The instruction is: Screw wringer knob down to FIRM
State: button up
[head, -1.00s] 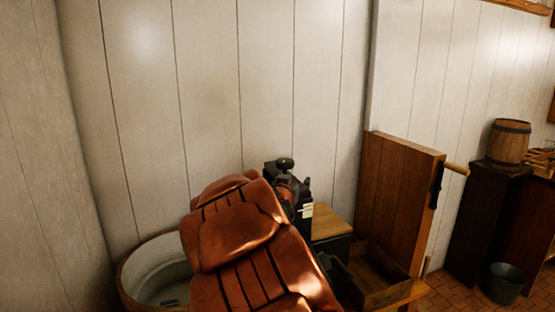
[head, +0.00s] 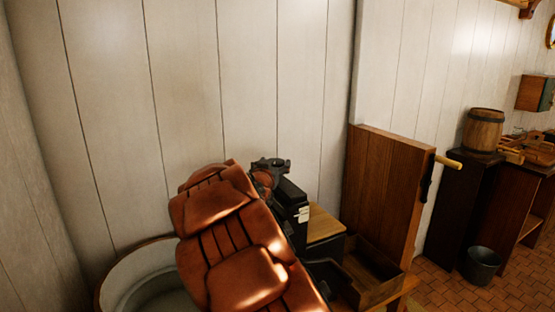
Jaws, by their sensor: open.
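My brown padded arm rises from the bottom middle of the head view and hides much of the wringer behind it. At its top end is my dark gripper (head: 266,167), open and seen small and partly hidden. The wringer knob (head: 282,162), small and dark, appears right at the gripper's fingers. I cannot tell whether they touch it or stand around it. Below it is a black block (head: 291,196) with a white label (head: 303,214). Any mark for FIRM is too small to read.
A round tub (head: 112,287) stands at lower left, partly behind my arm. On the right are a wood-topped black box (head: 325,224), an upright wooden board (head: 388,190) and an open wooden tray (head: 392,289). Further right are a barrel (head: 482,130) and a bucket (head: 481,266). White panelled wall is behind.

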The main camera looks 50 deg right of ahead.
aim_at(278, 160)
jog(key=shift+p+x, duration=0.3)
jog(key=shift+x, duration=1.35)
jog(key=shift+s, duration=0.15)
jog(key=shift+d, duration=0.1)
jog(key=c, duration=0.9)
